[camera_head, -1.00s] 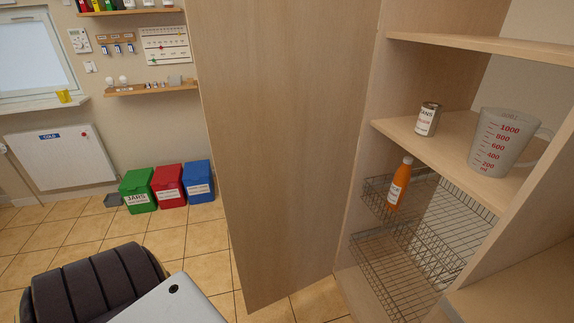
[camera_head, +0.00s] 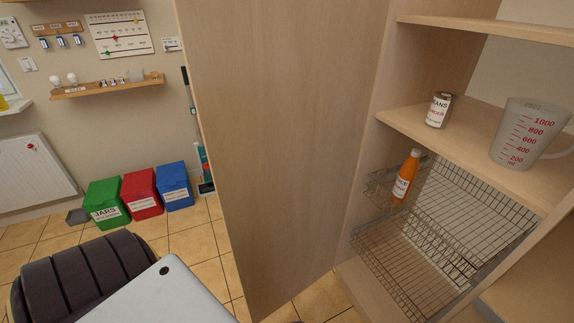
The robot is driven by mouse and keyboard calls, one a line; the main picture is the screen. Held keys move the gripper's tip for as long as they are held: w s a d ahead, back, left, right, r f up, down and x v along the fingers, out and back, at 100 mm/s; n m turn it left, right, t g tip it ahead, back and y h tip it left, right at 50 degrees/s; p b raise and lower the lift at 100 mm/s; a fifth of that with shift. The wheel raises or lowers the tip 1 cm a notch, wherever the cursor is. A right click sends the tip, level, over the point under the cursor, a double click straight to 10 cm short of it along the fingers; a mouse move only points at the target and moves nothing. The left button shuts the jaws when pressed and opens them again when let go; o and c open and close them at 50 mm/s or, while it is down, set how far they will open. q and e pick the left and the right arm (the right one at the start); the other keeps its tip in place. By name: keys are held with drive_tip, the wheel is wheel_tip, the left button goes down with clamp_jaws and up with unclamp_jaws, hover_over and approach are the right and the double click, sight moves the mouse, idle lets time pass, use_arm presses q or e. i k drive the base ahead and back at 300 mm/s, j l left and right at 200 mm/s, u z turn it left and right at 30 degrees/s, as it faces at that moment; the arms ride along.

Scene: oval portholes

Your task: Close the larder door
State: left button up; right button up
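The larder door (camera_head: 280,130) is a tall light-wood panel standing wide open, left of the larder's interior. The open larder (camera_head: 385,115) shows a shelf with a can (camera_head: 438,110) and a clear measuring jug (camera_head: 527,135). Below the shelf, wire baskets (camera_head: 420,245) hold an orange bottle (camera_head: 405,178) standing upright. No handle shows on the visible face of the door. Neither of my grippers is in view.
A dark padded seat-like object (camera_head: 85,280) and a light grey flat surface (camera_head: 160,295) are at the lower left. Green (camera_head: 106,203), red (camera_head: 141,193) and blue (camera_head: 174,186) bins stand by the wall. Tiled floor (camera_head: 200,240) is free between the bins and the door.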

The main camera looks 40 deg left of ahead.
sight(282, 91)
drive_tip(key=j+z, duration=0.1)
drive_tip(key=j, duration=0.3)
drive_tip(key=j+z, duration=0.1)
drive_tip(key=j, duration=0.35)
drive_tip(key=k+j+z, duration=0.15)
drive_tip(key=j, duration=0.25)
drive_tip(key=j+z, duration=0.1)
drive_tip(key=j, duration=0.3)
drive_tip(key=k+j+z, duration=0.1)
drive_tip(key=j, duration=0.3)
drive_tip(key=k+j+z, duration=0.1)
drive_tip(key=j, duration=0.3)
drive_tip(key=k+j+z, duration=0.1)
drive_tip(key=j, duration=0.3)
drive_tip(key=k+j+z, duration=0.15)
drive_tip(key=j, duration=0.2)
drive_tip(key=k+j, duration=0.2)
drive_tip(key=k, duration=0.2)
